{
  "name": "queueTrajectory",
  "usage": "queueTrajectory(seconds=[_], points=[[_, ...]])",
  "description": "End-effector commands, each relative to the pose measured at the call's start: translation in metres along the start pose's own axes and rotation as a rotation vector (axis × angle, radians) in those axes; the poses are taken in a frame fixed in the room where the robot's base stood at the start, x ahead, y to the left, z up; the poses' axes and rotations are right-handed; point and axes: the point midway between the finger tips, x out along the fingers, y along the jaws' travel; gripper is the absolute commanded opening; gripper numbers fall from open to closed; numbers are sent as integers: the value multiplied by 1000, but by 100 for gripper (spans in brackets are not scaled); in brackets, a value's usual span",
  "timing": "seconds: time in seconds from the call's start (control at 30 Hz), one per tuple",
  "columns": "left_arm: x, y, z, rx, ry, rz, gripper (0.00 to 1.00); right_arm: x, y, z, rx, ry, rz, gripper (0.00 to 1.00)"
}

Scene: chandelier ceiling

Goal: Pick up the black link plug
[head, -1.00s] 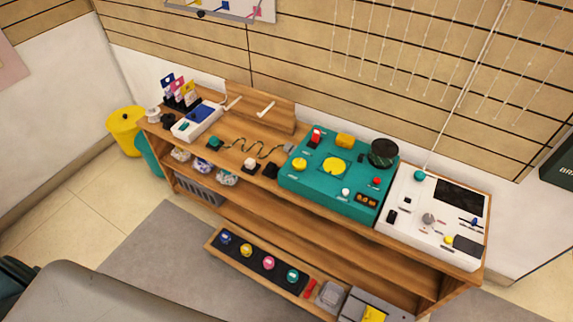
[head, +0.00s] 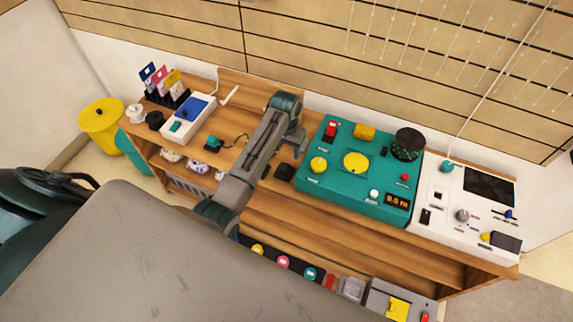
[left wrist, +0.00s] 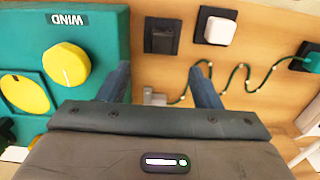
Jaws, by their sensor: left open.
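A small black block (head: 284,172), the piece that best fits the black link plug, lies on the wooden bench left of the teal console. In the left wrist view the black block (left wrist: 162,36) is beyond my fingertips, near the top. My left gripper (left wrist: 162,82) is open and empty, pointing down over the bench. A small grey connector (left wrist: 153,97) on the green cord shows between its fingers; I see no contact. In the head view my left arm hides most of the cord. My right gripper is not in view.
The teal console (head: 341,195) with yellow knobs is close beside the left gripper. A white cube on a black base (left wrist: 217,27) stands next to the black block. A teal plug (head: 214,143) ends the cord. A white panel (head: 441,224) is at right.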

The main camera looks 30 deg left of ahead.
Motion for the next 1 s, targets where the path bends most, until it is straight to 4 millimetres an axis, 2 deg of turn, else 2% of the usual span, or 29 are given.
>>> queueTrajectory(seconds=[0.2,0.43,0.7,1.0], points=[[34,0,1,0,-4,0,58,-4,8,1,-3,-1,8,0],[52,-1,4,0,-4,-1,58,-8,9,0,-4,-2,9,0],[90,-2,6,0,-3,-1,58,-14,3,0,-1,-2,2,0],[96,-2,6,1,0,-1,58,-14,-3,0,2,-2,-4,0]])
